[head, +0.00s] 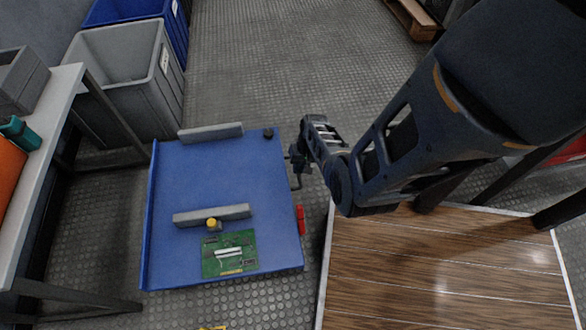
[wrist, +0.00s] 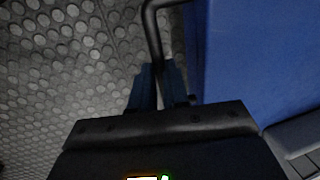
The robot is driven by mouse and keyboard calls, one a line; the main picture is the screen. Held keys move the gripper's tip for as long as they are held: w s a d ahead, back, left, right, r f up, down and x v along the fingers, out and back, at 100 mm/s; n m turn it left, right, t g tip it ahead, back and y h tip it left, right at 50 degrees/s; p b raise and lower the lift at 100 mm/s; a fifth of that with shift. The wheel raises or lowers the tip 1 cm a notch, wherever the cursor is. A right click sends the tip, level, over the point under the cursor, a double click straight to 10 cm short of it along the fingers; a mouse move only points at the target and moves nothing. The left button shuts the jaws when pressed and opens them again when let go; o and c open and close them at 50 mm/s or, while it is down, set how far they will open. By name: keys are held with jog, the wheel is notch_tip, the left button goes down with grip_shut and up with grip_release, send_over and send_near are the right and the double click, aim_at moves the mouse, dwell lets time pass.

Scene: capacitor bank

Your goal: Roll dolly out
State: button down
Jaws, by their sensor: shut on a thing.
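The dolly (head: 265,195) is a low blue platform standing on the studded floor in the middle of the head view. Two grey bars, a green circuit board (head: 229,266) and a small yellow-topped part (head: 213,223) are on its deck. My gripper (head: 298,165) is at the dolly's right side near the far corner. In the wrist view, my gripper (wrist: 158,88) is shut on a dark bent bar, the dolly's handle (wrist: 153,30), beside the blue side of the dolly (wrist: 255,60). The dolly's wheels are hidden.
A grey bench (head: 55,95) stands left of the dolly. Grey (head: 125,75) and blue (head: 140,10) bins stand behind it. A wood-topped surface (head: 440,265) lies close on the right. The floor beyond the dolly (head: 270,60) is clear up to a pallet (head: 412,18).

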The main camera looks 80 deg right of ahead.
jog(key=shift+s+d, duration=0.1)
jog(key=shift+s, duration=0.3)
jog(key=shift+s, duration=0.1)
jog(key=c, duration=1.1)
grip_release()
jog(key=r+p, duration=0.1)
jog(key=r, duration=0.1)
jog(key=s+r+p, duration=0.1)
jog(key=r+p, duration=0.1)
jog(key=r, duration=0.1)
jog(key=r+p, duration=0.1)
jog(key=r, duration=0.1)
jog(key=shift+s+d+r, duration=0.15)
jog(key=shift+d+r, duration=0.15)
